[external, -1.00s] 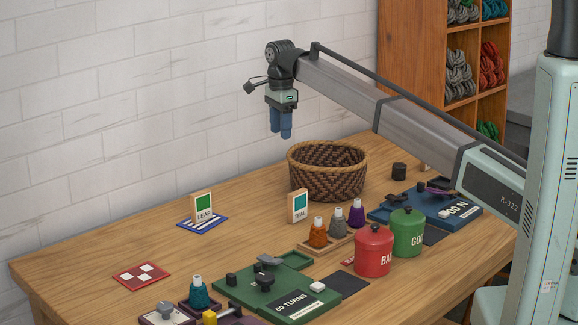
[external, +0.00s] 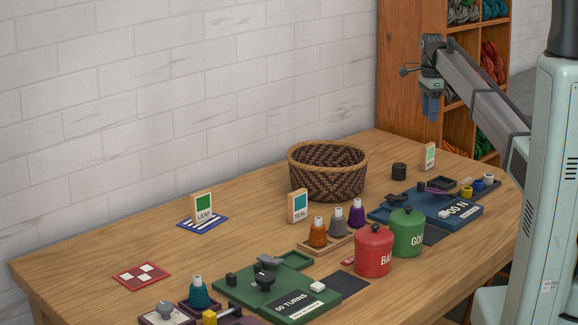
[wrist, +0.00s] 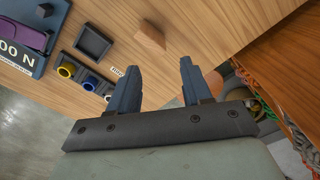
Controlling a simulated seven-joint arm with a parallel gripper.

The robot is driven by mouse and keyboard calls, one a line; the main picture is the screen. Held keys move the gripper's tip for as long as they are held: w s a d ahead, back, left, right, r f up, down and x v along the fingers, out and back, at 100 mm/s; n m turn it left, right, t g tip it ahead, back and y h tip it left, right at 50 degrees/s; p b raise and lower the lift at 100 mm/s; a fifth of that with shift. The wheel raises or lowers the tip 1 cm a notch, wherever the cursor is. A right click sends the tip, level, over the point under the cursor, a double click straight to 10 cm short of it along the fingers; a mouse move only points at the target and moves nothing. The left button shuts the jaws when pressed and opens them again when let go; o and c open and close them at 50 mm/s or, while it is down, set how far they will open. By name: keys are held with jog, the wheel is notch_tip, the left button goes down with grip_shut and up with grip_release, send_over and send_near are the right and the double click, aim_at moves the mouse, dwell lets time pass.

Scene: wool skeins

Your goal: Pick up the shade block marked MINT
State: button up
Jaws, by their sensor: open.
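A pale wooden block with a green face (external: 430,157) stands upright at the far right of the table; its label is too small to read surely. In the wrist view a plain wooden block top (wrist: 151,36) shows just beyond my fingertips, with the label face hidden. My gripper (external: 430,114) is open and empty, above the green-faced block and apart from it. In the wrist view its two dark blue fingers (wrist: 157,66) are spread. Two similar blocks stand further left, marked LEAF (external: 203,208) and TEAL (external: 298,207).
A woven basket (external: 327,188) stands mid-table. A wooden shelf with wool (external: 400,80) rises behind. Red (external: 374,255) and green (external: 407,235) canisters stand in front.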

aim_at(428, 155)
jog(key=f+n, duration=0.2)
jog(key=f, duration=0.2)
jog(key=s+f+n, duration=0.1)
jog(key=f+n, duration=0.2)
jog(key=f, duration=0.2)
jog(key=f+n, duration=0.3)
jog(key=f, duration=0.2)
jog(key=shift+s, duration=0.25)
dwell(0.5)
jog(key=shift+c, duration=0.5)
grip_shut()
